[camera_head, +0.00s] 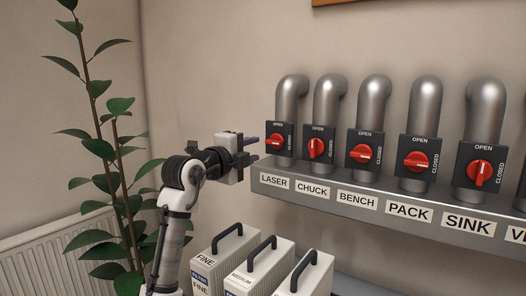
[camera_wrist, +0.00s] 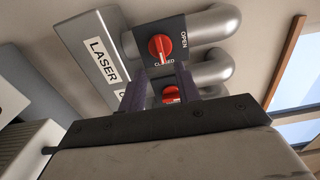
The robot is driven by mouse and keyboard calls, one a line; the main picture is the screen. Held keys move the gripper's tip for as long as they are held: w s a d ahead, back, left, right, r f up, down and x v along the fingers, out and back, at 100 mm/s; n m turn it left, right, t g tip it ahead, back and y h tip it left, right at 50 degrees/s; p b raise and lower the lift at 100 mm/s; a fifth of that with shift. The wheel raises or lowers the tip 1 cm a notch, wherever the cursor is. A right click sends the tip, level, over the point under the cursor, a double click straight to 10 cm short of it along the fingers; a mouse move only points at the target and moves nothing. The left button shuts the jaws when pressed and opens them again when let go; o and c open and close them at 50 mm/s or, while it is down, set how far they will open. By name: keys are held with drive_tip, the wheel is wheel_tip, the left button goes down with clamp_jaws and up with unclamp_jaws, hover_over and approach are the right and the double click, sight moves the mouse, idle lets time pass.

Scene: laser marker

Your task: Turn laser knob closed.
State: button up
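The laser knob (camera_head: 273,141) is a red rotary handle on a dark plate with OPEN above and CLOSED at the right side. Its grip bar lies roughly sideways, toward the CLOSED side's line rather than up to OPEN. It also shows in the wrist view (camera_wrist: 160,47), turned on its side, beyond my fingers. The LASER label (camera_head: 274,182) is below it. My gripper (camera_head: 254,150) is to the left of the knob, apart from it. Its two dark fingers are spread with nothing between them in the wrist view (camera_wrist: 161,84).
The chuck knob (camera_head: 317,149), bench knob (camera_head: 362,154), pack knob (camera_head: 416,161) and sink knob (camera_head: 480,173) stand in a row to the right, on grey pipes. The grey ledge (camera_head: 330,200) runs below. Handled cases (camera_head: 262,270) stand under it; a plant (camera_head: 110,150) is at left.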

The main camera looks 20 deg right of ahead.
drive_tip(key=shift+b+v, duration=0.35)
drive_tip(key=shift+v, duration=2.3)
